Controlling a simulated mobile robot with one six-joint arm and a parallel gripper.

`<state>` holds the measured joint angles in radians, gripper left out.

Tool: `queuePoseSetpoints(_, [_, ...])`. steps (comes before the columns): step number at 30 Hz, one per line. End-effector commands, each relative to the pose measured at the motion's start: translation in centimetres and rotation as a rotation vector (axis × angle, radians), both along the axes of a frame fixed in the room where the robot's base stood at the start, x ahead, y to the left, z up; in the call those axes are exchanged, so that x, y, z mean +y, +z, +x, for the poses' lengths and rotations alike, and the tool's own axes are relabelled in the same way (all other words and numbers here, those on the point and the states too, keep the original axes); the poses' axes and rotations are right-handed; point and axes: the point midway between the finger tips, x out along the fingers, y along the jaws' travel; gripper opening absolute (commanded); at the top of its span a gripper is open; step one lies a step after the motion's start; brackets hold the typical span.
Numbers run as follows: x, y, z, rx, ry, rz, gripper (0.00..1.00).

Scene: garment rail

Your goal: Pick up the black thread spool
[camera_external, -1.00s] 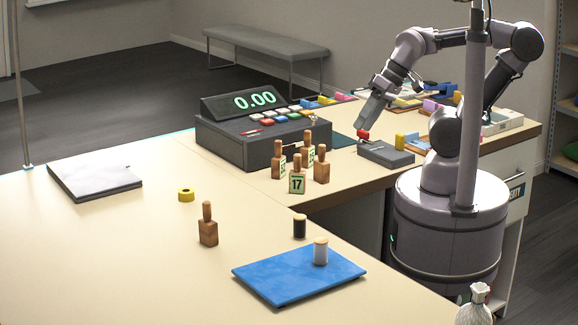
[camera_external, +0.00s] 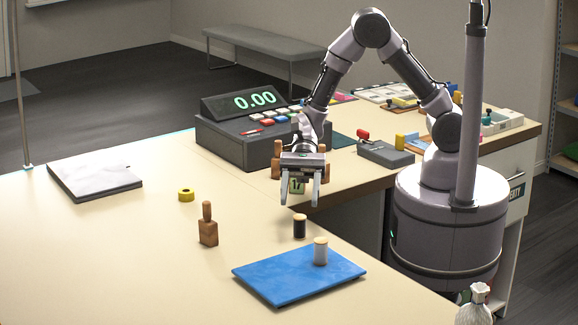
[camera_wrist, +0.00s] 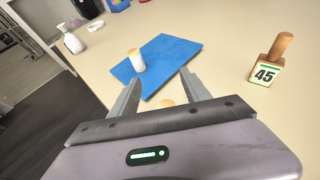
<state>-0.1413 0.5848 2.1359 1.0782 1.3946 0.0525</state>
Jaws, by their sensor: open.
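The black thread spool (camera_external: 299,228), dark with pale wooden ends, stands upright on the cream counter, just behind the blue mat. My gripper (camera_external: 300,204) is open and empty, fingers pointing down, above and slightly behind the spool in the external view. In the wrist view, a pale round top (camera_wrist: 166,103) shows between the bases of my open fingers, partly hidden by my gripper's body. It looks like the spool's upper end. The fingers do not appear to touch it.
A white spool (camera_external: 320,252) stands on the blue mat (camera_external: 275,280) close by. A wooden stamp (camera_external: 208,228) is to the left, with a yellow tape roll (camera_external: 186,195) beyond it. Several wooden stamps and the cash register (camera_external: 235,140) are behind my gripper. The counter's left side is mostly clear.

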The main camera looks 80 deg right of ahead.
Motion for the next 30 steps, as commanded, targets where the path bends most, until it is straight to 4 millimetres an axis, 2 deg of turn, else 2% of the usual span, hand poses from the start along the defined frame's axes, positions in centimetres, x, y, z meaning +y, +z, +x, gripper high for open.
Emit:
queuePoseSetpoints(6, [0.1,-3.8,0.1,0.011,-0.008,0.003,0.55])
queuePoseSetpoints(10, [0.0,-5.6,0.1,0.010,-0.007,0.002,0.55])
queuePoseSetpoints(13, [0.0,-8.0,0.0,0.011,-0.006,0.001,0.55])
queuePoseSetpoints(15, [1.9,-8.2,-0.1,0.006,-0.001,0.002,0.55])
queuePoseSetpoints(17, [2.6,-8.4,-0.1,0.006,-0.002,0.003,0.55])
queuePoseSetpoints(22, [2.8,-8.2,-0.1,0.006,-0.006,0.002,0.55])
queuePoseSetpoints(23, [2.8,-8.2,-0.1,0.006,-0.006,0.002,0.53])
queuePoseSetpoints(30, [2.8,-8.2,-0.1,0.006,-0.006,0.002,0.06])
